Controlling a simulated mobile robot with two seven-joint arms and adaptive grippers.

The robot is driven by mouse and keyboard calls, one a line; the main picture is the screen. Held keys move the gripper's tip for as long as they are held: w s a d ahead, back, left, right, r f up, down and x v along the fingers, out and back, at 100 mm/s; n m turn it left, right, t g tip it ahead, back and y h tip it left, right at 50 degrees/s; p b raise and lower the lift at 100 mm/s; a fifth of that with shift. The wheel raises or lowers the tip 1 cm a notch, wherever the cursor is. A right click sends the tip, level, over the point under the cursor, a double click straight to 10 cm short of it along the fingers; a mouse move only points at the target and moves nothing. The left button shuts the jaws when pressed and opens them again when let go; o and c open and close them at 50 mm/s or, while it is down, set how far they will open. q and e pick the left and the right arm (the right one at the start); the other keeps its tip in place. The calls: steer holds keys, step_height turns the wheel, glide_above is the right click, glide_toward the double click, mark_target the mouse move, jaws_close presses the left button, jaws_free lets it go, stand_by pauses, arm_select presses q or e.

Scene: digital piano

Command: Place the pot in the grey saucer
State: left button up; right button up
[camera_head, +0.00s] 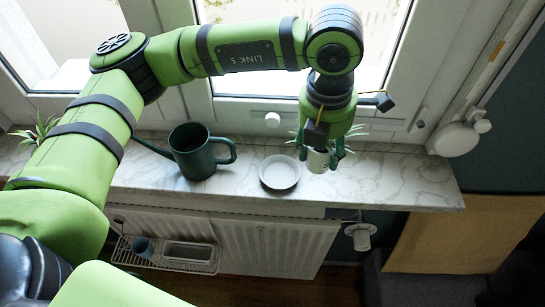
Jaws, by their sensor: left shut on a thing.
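The pot (317,162) is small and light-coloured, with spiky green leaves (350,135) showing around the gripper above it. My left gripper (324,155) points down from above and is shut on the pot, just right of the grey saucer. The grey saucer (279,173) is round, shallow and empty on the marble windowsill (400,182). The pot's base appears close to the sill; I cannot tell whether it touches. My right gripper is not in view.
A dark green watering can (194,158) stands left of the saucer, its spout toward the left. Another spiky plant (38,131) is at the far left. A radiator (270,246) and a wire rack (165,258) are below. The sill's right part is clear.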

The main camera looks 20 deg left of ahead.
arm_select(q)
steer(key=a+f+p, duration=0.1)
steer(key=a, duration=0.1)
steer(key=a+f+p, duration=0.1)
steer(key=a+f, duration=0.1)
steer(key=a, duration=0.1)
steer(key=w+a+f, duration=0.1)
steer(key=a, duration=0.1)
steer(key=shift+a+f+p, duration=0.15)
steer(key=shift+a+p, duration=0.25)
steer(key=shift+w+a+f, duration=0.1)
steer(key=shift+f, duration=0.15)
step_height(320, 180, down, 3)
steer(key=shift+f+p, duration=0.1)
steer(key=shift+p, duration=0.95)
steer(key=shift+f, duration=0.3)
steer(key=shift+f+b, duration=0.2)
steer(key=shift+b, duration=0.1)
steer(key=o, duration=1.4)
